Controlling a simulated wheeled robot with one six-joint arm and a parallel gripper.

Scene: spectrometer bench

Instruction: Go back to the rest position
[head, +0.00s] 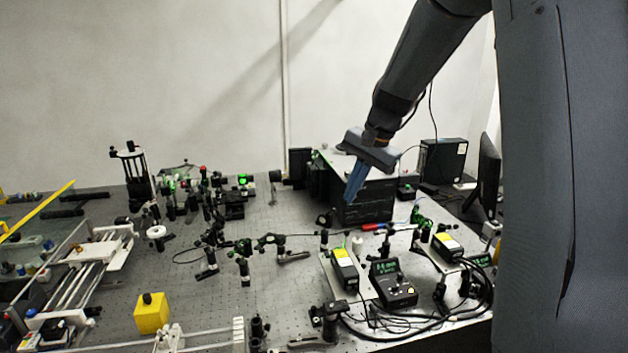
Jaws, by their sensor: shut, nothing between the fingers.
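My gripper (349,199) shows in the head view, at the end of my arm, which comes down from the upper right. Its blue fingers point down and to the left and are shut, with nothing between them. In the picture the fingertips overlap the left part of a black box (375,205) on the optical bench (290,225). I cannot tell how far the tips are from the box or whether they touch it.
Several optic mounts (205,195) stand on the bench at left and centre. A black controller (391,283) and cables sit at front right. A yellow block (151,313) is at front left. A monitor (488,175) stands at right. The air above the left bench is free.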

